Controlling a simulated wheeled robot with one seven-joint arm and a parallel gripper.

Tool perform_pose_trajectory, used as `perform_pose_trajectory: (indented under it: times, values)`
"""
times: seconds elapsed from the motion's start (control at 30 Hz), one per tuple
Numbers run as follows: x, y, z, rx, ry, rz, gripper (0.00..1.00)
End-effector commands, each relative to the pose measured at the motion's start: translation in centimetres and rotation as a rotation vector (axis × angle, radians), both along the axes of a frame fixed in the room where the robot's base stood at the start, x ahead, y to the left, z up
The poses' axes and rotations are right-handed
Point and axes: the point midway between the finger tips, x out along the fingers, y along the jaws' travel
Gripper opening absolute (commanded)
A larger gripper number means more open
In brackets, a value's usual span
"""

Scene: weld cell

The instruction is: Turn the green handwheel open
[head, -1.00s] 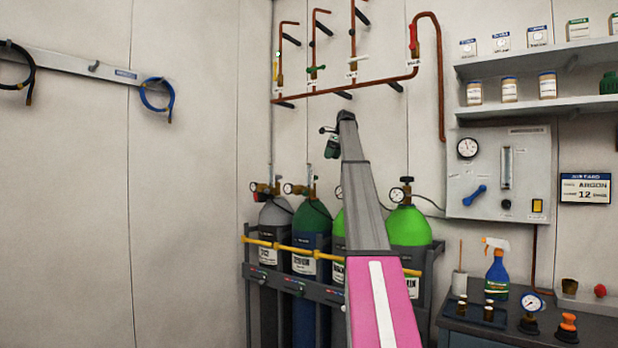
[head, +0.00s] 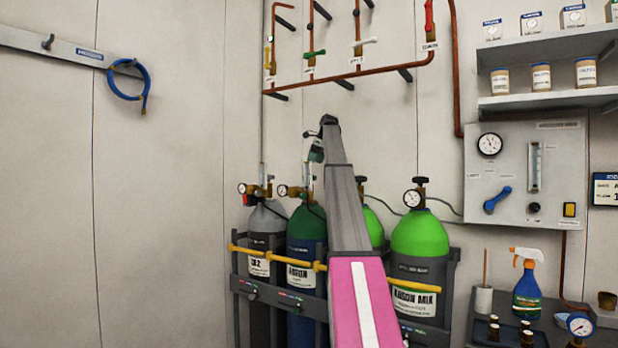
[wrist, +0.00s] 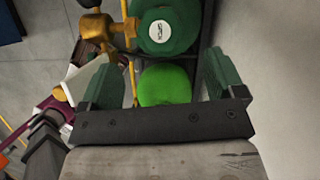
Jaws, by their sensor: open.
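A dark green round part (wrist: 165,25) with a white label lies ahead of my gripper in the wrist view, beside a brass fitting (wrist: 95,28). I cannot tell whether it is the handwheel or a cylinder shoulder. In the head view a small green handle (head: 315,53) sits on a copper pipe, seen edge-on; whether it is a wheel is unclear. My gripper (wrist: 160,82) is open and empty, its two green fingers apart. It also shows in the head view (head: 316,152), above the cylinders and below the pipes. It appears to touch no handwheel.
Gas cylinders stand in a rack with a yellow bar (head: 275,257), including a bright green one (head: 420,235) with a black knob. A wall panel (head: 525,175), shelves and a bench with a spray bottle (head: 527,290) are at right. The left wall is mostly clear.

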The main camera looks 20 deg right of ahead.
Motion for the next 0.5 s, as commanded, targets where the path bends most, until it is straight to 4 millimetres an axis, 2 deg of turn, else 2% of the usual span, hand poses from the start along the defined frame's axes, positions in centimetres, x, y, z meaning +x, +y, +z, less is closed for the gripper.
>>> perform_pose_trajectory:
  times: [0.3,0.5]
  values:
    - [1.4,1.6,-5.3,0.001,0.002,0.001,0.88]
    - [2.1,2.2,-7.4,0.0,0.0,0.0,0.88]
